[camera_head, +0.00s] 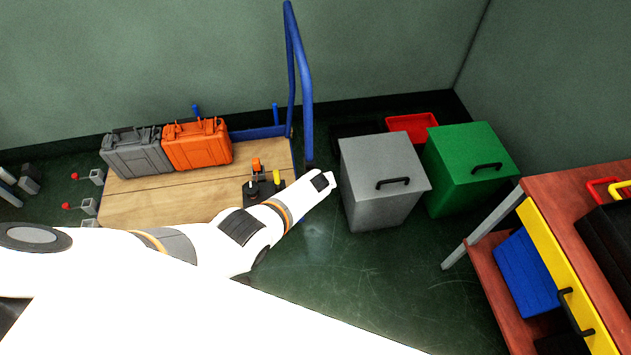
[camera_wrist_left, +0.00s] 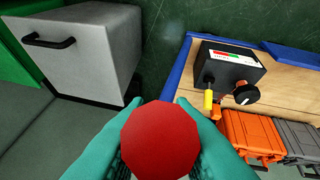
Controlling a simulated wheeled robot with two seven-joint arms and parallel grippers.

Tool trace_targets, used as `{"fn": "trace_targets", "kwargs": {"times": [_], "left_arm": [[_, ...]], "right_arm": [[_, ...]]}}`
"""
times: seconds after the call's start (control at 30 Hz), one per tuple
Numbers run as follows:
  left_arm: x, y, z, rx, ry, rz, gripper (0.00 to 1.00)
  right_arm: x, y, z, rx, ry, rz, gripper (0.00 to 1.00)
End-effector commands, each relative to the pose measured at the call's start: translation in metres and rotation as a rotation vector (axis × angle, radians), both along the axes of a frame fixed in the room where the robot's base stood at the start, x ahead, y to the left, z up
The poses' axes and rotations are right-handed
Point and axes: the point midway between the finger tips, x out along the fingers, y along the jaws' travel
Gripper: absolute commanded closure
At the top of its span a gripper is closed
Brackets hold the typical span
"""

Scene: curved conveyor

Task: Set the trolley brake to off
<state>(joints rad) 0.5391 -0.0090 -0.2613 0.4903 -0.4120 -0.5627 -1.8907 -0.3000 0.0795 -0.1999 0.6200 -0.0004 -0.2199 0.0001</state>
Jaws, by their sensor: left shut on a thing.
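The trolley has a wooden deck (camera_head: 150,200) and a tall blue handle (camera_head: 306,90). A dark control box (camera_head: 252,192) sits at its right end, with a yellow lever (camera_head: 277,177) and an orange part beside it. In the left wrist view the box (camera_wrist_left: 228,66) shows a red and green label, the yellow lever (camera_wrist_left: 208,100) and a black knob (camera_wrist_left: 246,94). My left gripper (camera_wrist_left: 159,103) is shut on a round red knob (camera_wrist_left: 160,145), which fills the space between its teal fingers. What the knob is attached to is hidden. My right gripper is out of view.
A grey case (camera_head: 137,155) and an orange case (camera_head: 198,147) stand on the deck. A grey bin (camera_head: 385,165) and a green bin (camera_head: 470,160) stand to the right. A red-brown bench (camera_head: 560,200) is at far right. Floor is clear between bins and bench.

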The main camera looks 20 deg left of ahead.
Motion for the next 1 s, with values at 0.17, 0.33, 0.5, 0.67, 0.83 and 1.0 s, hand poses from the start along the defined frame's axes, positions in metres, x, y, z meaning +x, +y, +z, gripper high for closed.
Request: {"fn": "trace_targets", "kwargs": {"times": [0.17, 0.33, 0.5, 0.67, 0.83, 1.0], "left_arm": [[0.0018, 0.0027, 0.0052, -0.018, 0.029, 0.002, 1.00], [0.0015, 0.0033, 0.0048, -0.023, 0.038, 0.003, 1.00], [0.0013, 0.0036, 0.0046, -0.023, 0.038, 0.004, 1.00], [0.0014, 0.0040, 0.0048, -0.023, 0.039, 0.005, 0.74], [0.0012, 0.0033, 0.0046, -0.023, 0.038, 0.004, 0.57], [0.0010, 0.0026, 0.0044, -0.024, 0.039, 0.003, 0.57]], "right_arm": [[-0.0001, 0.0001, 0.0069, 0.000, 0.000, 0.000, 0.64], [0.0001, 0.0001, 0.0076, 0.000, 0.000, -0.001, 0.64], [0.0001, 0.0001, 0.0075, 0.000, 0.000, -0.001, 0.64], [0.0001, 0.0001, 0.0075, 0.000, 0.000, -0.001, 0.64], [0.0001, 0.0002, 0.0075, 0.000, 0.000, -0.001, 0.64], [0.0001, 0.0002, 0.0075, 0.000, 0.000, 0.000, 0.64]]}}
